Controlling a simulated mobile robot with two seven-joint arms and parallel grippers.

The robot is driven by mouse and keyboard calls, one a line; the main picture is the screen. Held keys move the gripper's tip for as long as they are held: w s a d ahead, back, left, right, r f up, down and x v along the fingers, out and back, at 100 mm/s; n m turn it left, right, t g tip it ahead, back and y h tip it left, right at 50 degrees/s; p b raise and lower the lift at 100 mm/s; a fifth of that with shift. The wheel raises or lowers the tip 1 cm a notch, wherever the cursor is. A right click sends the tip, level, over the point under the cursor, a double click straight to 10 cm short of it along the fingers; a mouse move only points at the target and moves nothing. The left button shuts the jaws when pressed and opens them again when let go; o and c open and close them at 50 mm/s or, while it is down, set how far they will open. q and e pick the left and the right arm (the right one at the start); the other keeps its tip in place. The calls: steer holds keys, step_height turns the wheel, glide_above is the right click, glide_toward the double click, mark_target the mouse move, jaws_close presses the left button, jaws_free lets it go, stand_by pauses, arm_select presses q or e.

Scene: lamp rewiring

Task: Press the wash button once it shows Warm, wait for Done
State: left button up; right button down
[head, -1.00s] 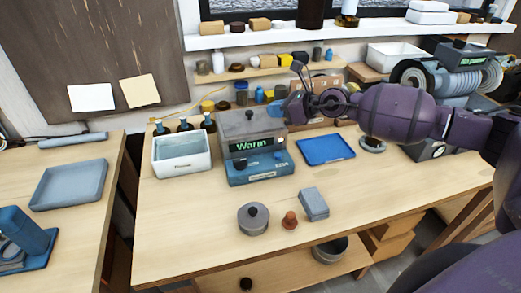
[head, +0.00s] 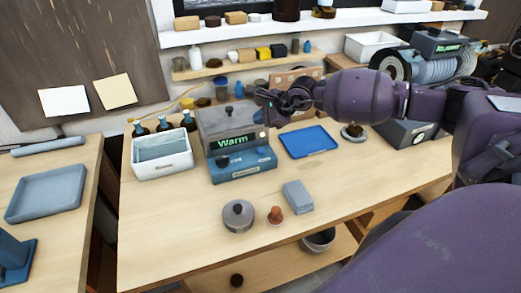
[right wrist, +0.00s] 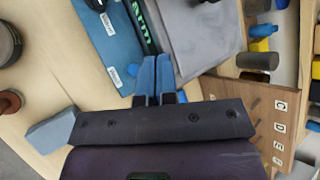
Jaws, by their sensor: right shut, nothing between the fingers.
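The wash unit (head: 230,125) is a grey box on a blue base, standing on the wooden bench. Its display (head: 234,142) reads "Warm" in green. Controls show on the blue front (head: 243,168), including a dark knob at the left, but which is the wash button is not clear. My right gripper (head: 265,102) is beside the unit's upper right corner. In the right wrist view its blue fingers (right wrist: 155,75) are together and empty, in front of the unit's grey top (right wrist: 195,35) and the display edge. Contact cannot be told. My left gripper is out of view.
A white basin (head: 163,157) stands left of the unit, with dark bottles behind it. A blue tray (head: 308,142) lies to its right. A lidded grey pot (head: 238,216), a small brown piece (head: 275,215) and a grey block (head: 298,196) lie in front.

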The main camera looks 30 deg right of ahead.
steer(key=shift+f, duration=0.15)
steer(key=b, duration=0.4)
glide_above(261, 151)
step_height(261, 151, down, 8)
steer(key=shift+r, duration=0.15)
steer(key=shift+w+f, duration=0.1)
steer(key=shift+f, duration=0.3)
stand_by(0.6)
stand_by(0.8)
steer(key=shift+f, duration=0.1)
